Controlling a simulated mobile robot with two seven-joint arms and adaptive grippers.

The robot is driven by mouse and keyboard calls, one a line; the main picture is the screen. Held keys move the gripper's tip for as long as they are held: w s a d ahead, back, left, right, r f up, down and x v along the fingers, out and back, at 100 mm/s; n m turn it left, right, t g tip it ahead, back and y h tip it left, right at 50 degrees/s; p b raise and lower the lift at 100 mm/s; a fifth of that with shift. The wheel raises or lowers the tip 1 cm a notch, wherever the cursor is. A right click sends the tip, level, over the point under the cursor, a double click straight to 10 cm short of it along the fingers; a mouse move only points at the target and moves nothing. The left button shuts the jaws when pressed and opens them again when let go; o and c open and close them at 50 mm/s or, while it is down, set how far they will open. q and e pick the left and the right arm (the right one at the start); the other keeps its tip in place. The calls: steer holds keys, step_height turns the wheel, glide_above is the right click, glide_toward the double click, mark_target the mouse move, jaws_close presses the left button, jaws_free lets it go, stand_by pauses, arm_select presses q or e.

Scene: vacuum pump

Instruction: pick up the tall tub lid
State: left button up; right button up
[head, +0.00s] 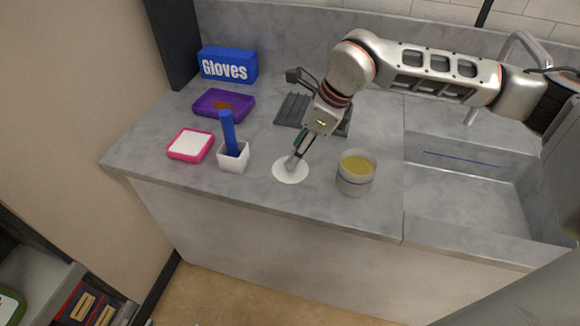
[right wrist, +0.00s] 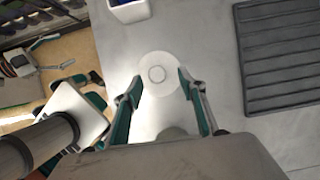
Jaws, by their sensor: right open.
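A white round lid (head: 290,174) lies flat on the grey counter near its front edge. In the right wrist view the lid (right wrist: 157,60) shows a raised ring at its middle. My right gripper (head: 293,162) points down over the lid in the head view. In the right wrist view the right gripper (right wrist: 160,79) is open and empty, with one finger on each side of the lid's ring. I cannot tell how far the fingertips are above the lid. A round tub (head: 355,184) with yellow contents stands to the right of the lid.
A white holder (head: 233,160) with a blue stick (head: 227,128) stands left of the lid. A pink tray (head: 190,146), purple tray (head: 223,105), Gloves box (head: 228,65) and dark ridged rack (right wrist: 280,55) are farther off. A sink (head: 465,190) is at the right.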

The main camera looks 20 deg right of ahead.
mark_target(284, 175)
steer(key=x, duration=0.4)
steer(key=shift+s+a, duration=0.15)
steer(key=shift+s, duration=0.1)
steer(key=shift+w+f, duration=0.1)
steer(key=c, duration=0.9)
arm_select(q)
steer(key=shift+w+a, duration=0.1)
steer(key=shift+w, duration=0.4)
steer(key=shift+s, duration=0.2)
